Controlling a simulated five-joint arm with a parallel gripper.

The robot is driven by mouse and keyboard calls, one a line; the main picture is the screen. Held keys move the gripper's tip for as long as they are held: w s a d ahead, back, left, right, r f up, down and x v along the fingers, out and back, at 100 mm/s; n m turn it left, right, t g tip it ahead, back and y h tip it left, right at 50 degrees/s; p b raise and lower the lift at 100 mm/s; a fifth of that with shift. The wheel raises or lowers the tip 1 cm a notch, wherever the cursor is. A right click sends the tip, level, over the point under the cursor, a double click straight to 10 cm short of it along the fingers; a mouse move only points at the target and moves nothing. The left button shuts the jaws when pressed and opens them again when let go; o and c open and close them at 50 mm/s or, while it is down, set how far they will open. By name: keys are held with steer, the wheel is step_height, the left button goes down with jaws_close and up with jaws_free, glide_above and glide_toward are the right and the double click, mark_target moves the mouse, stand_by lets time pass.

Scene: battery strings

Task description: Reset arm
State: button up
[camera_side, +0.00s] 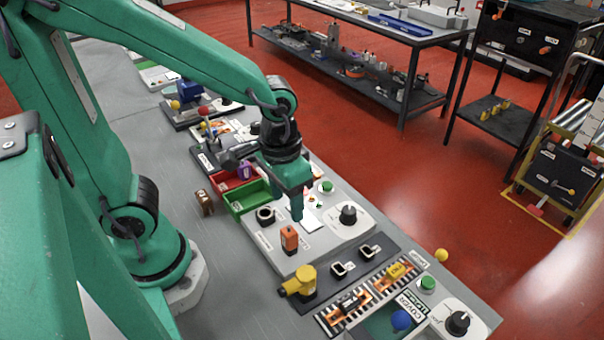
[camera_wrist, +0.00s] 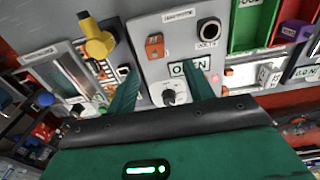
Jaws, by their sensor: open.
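My green arm reaches over the grey bench, and my gripper (camera_side: 297,207) points down above the light grey panel (camera_side: 333,244). In the wrist view my gripper (camera_wrist: 162,84) has its two green fingers well apart, with nothing between them but a view of the panel. That panel carries an orange block (camera_side: 289,238), a black round socket (camera_side: 266,215) and a dark knob (camera_side: 348,214).
Green (camera_side: 247,197) and red bins stand left of my gripper. A small brown block (camera_side: 204,203) sits on the bench. A blue ball knob (camera_side: 401,320) is at the front. Bare bench lies near my base.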

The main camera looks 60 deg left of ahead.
steer(key=s+a+r+t, duration=0.2)
steer(key=a+r+t, duration=0.3)
steer(key=r, duration=0.5)
steer(key=shift+s+a+r, duration=0.15)
steer(key=shift+a+r, duration=0.25)
steer(key=shift+a, duration=0.95)
